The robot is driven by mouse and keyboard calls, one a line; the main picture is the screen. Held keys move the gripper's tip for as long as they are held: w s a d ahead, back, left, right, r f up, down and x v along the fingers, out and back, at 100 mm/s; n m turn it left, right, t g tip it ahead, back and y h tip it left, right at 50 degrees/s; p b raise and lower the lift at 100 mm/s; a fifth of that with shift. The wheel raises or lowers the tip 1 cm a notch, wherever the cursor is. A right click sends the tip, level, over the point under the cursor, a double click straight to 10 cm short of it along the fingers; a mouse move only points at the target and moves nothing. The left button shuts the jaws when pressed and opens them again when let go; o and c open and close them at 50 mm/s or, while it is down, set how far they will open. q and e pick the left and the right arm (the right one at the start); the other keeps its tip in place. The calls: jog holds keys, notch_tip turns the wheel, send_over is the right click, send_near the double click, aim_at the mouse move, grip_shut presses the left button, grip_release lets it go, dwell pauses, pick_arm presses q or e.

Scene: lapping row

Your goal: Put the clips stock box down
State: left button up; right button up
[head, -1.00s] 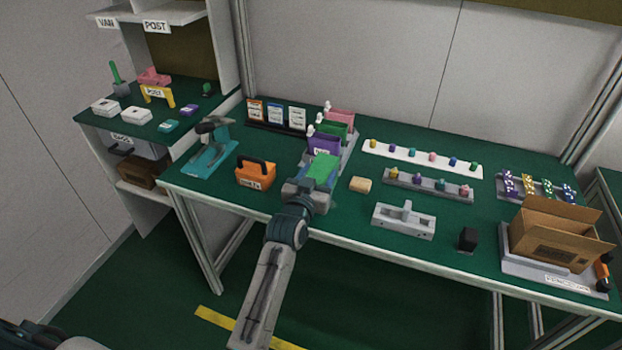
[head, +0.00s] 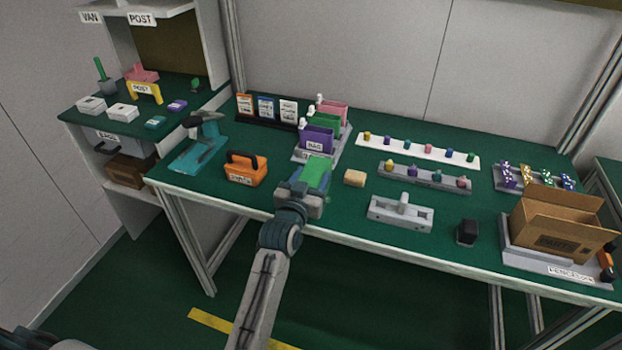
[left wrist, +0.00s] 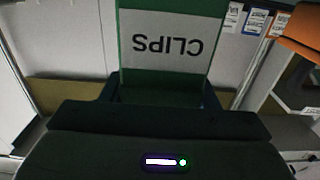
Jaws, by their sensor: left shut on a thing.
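The clips stock box (head: 316,172) is green with a pale front label. In the left wrist view the box (left wrist: 165,85) shows its label "CLIPS" upside down. My left gripper (head: 303,188) is shut on it and holds it near the front of the bench, in front of the grey rack (head: 337,150). Whether the box touches the bench is hidden by the gripper. The rack holds a purple box (head: 317,139), a green box (head: 324,123) and a pink box (head: 333,110). My right gripper is not in view.
An orange caddy (head: 245,170) stands left of the gripper. A tan block (head: 354,178) lies close on its right, and a grey fixture (head: 400,214) farther right. A cardboard box (head: 555,235) stands at the right end.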

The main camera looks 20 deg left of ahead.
pick_arm(q)
jog(key=o, duration=1.3)
jog(key=shift+f, duration=0.1)
jog(key=shift+c, duration=0.2)
